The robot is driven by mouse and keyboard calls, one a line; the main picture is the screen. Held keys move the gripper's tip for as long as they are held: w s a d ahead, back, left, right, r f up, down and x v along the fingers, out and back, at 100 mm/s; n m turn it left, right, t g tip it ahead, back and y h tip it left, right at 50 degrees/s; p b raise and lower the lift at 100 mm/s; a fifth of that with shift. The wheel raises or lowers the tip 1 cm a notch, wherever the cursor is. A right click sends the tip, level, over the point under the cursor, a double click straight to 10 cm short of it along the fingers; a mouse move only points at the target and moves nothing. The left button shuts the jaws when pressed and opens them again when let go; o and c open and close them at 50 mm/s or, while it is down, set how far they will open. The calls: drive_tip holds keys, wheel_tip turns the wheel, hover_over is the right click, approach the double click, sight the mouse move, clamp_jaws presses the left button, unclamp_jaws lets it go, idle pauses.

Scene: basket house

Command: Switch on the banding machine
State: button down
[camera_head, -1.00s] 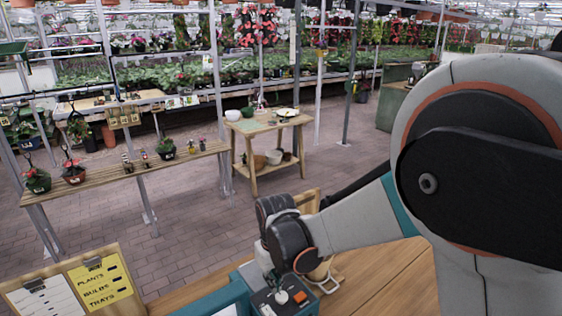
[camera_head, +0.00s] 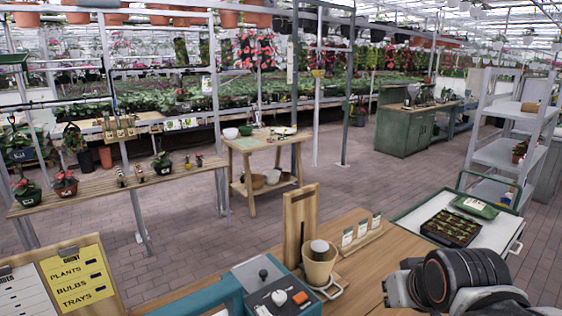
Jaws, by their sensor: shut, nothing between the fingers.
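The banding machine (camera_head: 240,290) is a teal and grey unit on the wooden bench at the bottom centre. The panel is uncovered; the switch's setting is too small to tell. My gripper (camera_head: 392,290) is at the lower right, clear of the machine and to its right. It is shut and empty, and its fingertips are hard to make out behind my dark wrist.
A tan pot (camera_head: 320,268) and an upright wooden board (camera_head: 299,225) stand just behind and right of the machine. A small card holder (camera_head: 362,236) and a tray of seedlings (camera_head: 451,228) lie further right. A clipboard sign (camera_head: 78,275) stands at left.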

drive_tip(key=s+a+f+b, duration=0.1)
drive_tip(key=s+f+b, duration=0.2)
drive_tip(key=s+f, duration=0.2)
drive_tip(key=shift+s+a+f+g, duration=0.2)
drive_tip(key=shift+s+f+g, duration=0.2)
drive_tip(key=shift+s, duration=0.65)
drive_tip(key=shift+r, duration=0.2)
